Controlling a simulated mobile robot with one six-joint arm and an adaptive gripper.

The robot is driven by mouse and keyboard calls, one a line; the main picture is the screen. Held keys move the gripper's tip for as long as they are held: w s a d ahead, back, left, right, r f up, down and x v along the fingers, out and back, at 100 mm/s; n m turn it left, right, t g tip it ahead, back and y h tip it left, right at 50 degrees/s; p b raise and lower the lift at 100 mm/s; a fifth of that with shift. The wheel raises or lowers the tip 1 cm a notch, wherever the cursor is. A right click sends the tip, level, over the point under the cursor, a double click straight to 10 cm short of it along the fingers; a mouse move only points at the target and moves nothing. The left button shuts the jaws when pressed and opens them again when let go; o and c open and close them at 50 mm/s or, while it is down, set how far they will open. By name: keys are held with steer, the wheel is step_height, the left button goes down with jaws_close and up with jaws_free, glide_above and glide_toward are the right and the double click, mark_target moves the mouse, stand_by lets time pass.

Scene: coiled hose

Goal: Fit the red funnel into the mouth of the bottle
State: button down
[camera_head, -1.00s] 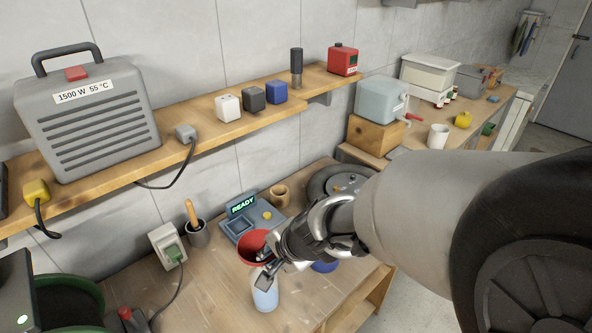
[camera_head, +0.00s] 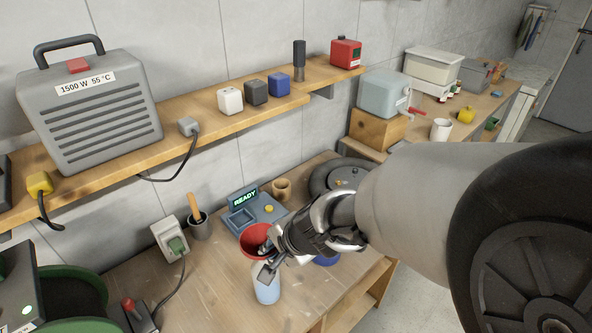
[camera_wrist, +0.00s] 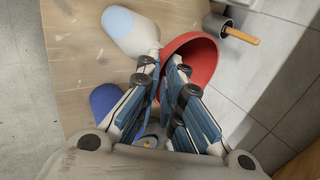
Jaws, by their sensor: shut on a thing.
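The red funnel (camera_head: 254,238) is in my gripper (camera_head: 265,262), wide end up, above the workbench. In the wrist view the funnel (camera_wrist: 203,58) shows its red wall beside the fingertips (camera_wrist: 162,68), which are shut on it near the rim. The bottle (camera_head: 266,289), pale blue below and whitish above, stands on the bench just below and in front of my gripper. The bottle (camera_wrist: 130,30) also shows beside the fingers in the wrist view. Its mouth is hidden by the fingers, and the funnel's spout is hidden too. I cannot tell whether the two touch.
A blue object (camera_head: 327,258) is partly hidden behind my gripper. A grey device with a READY display (camera_head: 245,198), a brown cup (camera_head: 282,188) and a grey pot with a wooden handle (camera_head: 199,226) stand behind. Bare bench (camera_head: 205,285) lies left of the bottle.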

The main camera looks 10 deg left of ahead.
stand_by(0.4)
steer(key=c, duration=1.7)
jaws_free()
steer(key=shift+o, duration=0.2)
steer(key=v, duration=1.2)
steer(key=s+d+n+h+b, duration=0.1)
steer(key=s+d+n+h, duration=0.1)
steer(key=s+d+n, duration=0.2)
steer(key=s+d+f+n+h+b, duration=0.1)
steer(key=s+d+n+h, duration=0.2)
steer(key=s+d, duration=0.7)
steer(key=d+n, duration=0.1)
steer(key=d, duration=0.4)
steer(key=shift+d+b, duration=0.35)
